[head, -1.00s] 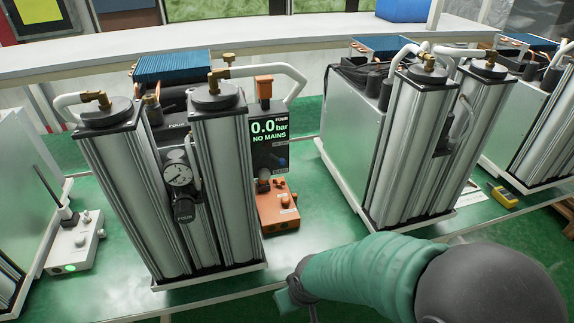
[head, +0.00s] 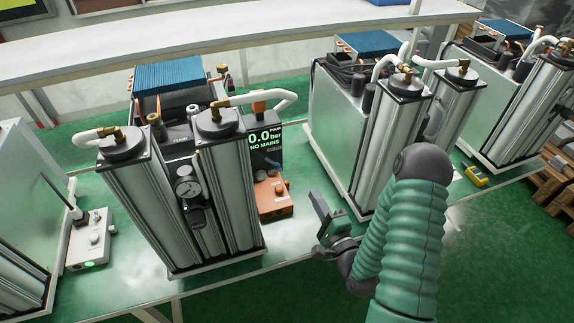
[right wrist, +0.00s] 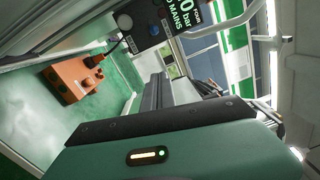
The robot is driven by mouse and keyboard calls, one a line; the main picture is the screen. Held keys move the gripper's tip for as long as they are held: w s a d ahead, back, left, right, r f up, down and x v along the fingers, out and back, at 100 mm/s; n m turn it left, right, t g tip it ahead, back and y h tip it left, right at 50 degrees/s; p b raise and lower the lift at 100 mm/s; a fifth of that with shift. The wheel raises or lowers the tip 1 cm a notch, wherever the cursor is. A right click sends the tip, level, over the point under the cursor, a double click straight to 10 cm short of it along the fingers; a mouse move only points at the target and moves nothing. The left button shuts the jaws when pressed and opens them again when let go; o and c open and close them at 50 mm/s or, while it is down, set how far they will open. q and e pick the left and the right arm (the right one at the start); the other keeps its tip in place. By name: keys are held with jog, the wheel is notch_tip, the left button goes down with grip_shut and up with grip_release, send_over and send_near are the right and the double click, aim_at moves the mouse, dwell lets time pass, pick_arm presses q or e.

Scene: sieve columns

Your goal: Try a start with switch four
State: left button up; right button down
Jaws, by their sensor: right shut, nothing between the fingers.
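The unit marked FOUR has two silver columns (head: 228,185) with a round gauge (head: 187,188) between them. Its dark display (head: 264,143) reads 0.0 bar and NO MAINS. Below it an orange switch box (head: 273,198) sits on the green bench; the box (right wrist: 77,80) and the display (right wrist: 170,18) also show in the right wrist view. My right gripper (head: 322,215) is shut and empty, a little right of the orange box and apart from it. It fills the lower part of the right wrist view (right wrist: 165,92). My left gripper is out of view.
A white switch box (head: 88,240) with a green light lies at the left. A yellow item (head: 476,177) lies at the right. Bare bench lies in front of the orange box.

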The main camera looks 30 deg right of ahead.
aim_at(272, 162)
jog(key=shift+a, duration=0.1)
jog(key=w+a+r+b, duration=0.1)
jog(key=w+b, duration=0.4)
jog(key=w, duration=0.6)
jog(key=shift+w+a+r, duration=0.15)
jog(key=shift+w+a, duration=0.1)
jog(key=shift+a, duration=0.05)
